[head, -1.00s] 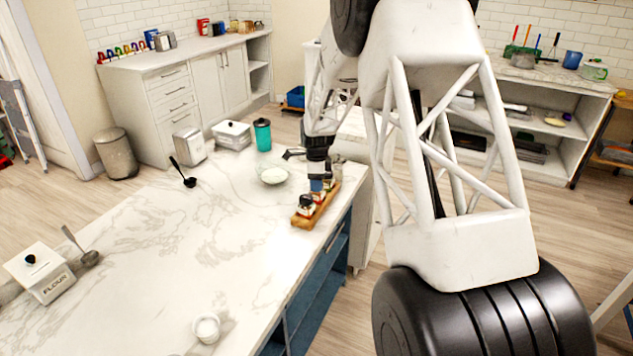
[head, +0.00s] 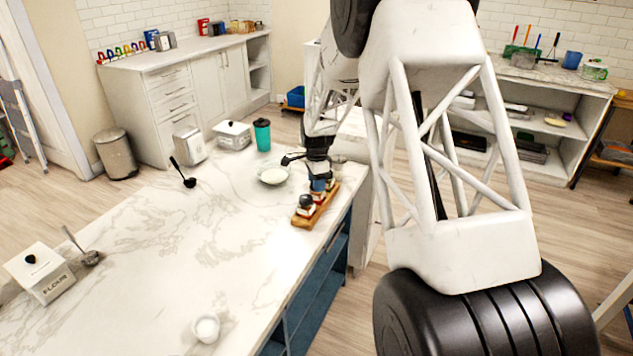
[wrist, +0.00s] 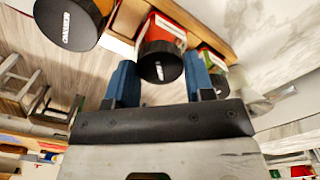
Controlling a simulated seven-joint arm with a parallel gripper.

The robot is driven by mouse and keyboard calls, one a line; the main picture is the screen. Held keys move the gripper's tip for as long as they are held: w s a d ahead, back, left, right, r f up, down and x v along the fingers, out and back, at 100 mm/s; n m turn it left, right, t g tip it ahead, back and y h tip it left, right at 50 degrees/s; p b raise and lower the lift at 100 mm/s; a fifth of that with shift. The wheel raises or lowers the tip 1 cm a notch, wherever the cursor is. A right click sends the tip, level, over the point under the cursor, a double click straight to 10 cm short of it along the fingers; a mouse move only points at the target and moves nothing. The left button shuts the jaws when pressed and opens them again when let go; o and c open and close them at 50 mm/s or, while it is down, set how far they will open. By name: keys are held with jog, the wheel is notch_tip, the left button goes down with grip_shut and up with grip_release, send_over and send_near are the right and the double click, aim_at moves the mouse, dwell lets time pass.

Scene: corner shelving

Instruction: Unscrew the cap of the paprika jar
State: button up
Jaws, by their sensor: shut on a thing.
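A wooden rack (head: 303,220) on the counter's right edge holds jars with black caps. In the wrist view, the middle jar (wrist: 166,28) has a red and white label and a black cap (wrist: 160,66). My gripper (wrist: 160,75) has its blue fingers on either side of this cap and is shut on it. The jar stays in the rack. I cannot read which jar is paprika. A larger-looking capped jar (wrist: 68,22) is on the left, and another jar (wrist: 214,68) is partly hidden behind the right finger. In the head view my gripper (head: 319,185) points down over the rack.
A flour box (head: 40,272) and a small white bowl (head: 206,328) stand nearer. The counter's middle is clear.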

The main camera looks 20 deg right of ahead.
jog(key=shift+n, duration=0.4)
jog(key=shift+n, duration=2.1)
jog(key=o, duration=1)
jog(key=shift+r, duration=0.1)
jog(key=shift+r, duration=3.9)
